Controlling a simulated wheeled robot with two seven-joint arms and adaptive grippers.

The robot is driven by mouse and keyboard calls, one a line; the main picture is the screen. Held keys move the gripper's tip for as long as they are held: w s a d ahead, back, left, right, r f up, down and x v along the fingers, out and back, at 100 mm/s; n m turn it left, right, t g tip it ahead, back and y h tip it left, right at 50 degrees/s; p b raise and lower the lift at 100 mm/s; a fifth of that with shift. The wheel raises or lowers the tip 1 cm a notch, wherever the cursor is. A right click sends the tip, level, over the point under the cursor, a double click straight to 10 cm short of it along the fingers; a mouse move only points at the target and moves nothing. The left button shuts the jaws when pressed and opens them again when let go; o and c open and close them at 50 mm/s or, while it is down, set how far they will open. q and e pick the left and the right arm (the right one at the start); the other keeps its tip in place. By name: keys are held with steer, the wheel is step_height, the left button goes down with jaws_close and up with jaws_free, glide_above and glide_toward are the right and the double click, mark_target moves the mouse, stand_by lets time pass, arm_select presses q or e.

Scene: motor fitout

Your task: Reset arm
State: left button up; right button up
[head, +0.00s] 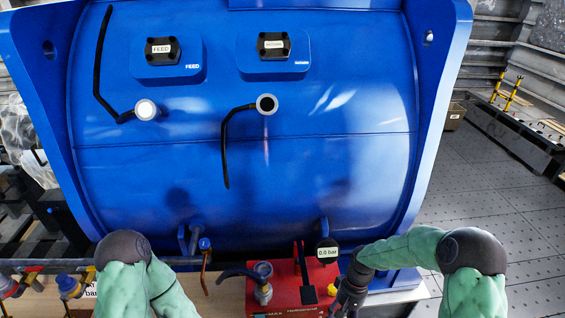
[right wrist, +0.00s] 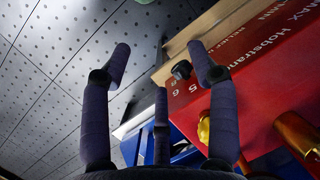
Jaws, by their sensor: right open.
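My right gripper (right wrist: 160,50) is open and empty in the right wrist view, its dark fingers spread apart. It is beside the red box (right wrist: 270,95) with white lettering, with bare floor showing beyond the left finger. In the head view, my right arm in its green sleeve reaches in from the right and bends down beside the red box (head: 290,288), with its dark end cut off by the bottom edge. My left arm's green sleeve rises at the lower left, and its gripper is out of the picture.
A large blue tank (head: 240,165) with FEED (head: 162,50) and second labelled (head: 273,44) blocks fills the middle. A 0.0 bar display (head: 327,253) stands at the red box. A grey pipe (head: 60,263) runs at lower left. Perforated floor (head: 490,220) is clear at right.

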steer(key=s+a+f+m+t+y+b, duration=0.1)
steer(key=s+a+f+t+b, duration=0.1)
steer(key=s+a+f, duration=0.2)
steer(key=s+a+f+m+t+b, duration=0.1)
steer(key=s+a+f+b, duration=0.2)
steer(key=s+f, duration=0.7)
step_height(320, 180, down, 3)
steer(key=shift+a+r+t+y, duration=0.15)
steer(key=shift+a+t+y, duration=0.25)
steer(key=shift+a, duration=0.35)
steer(key=shift+w, duration=0.1)
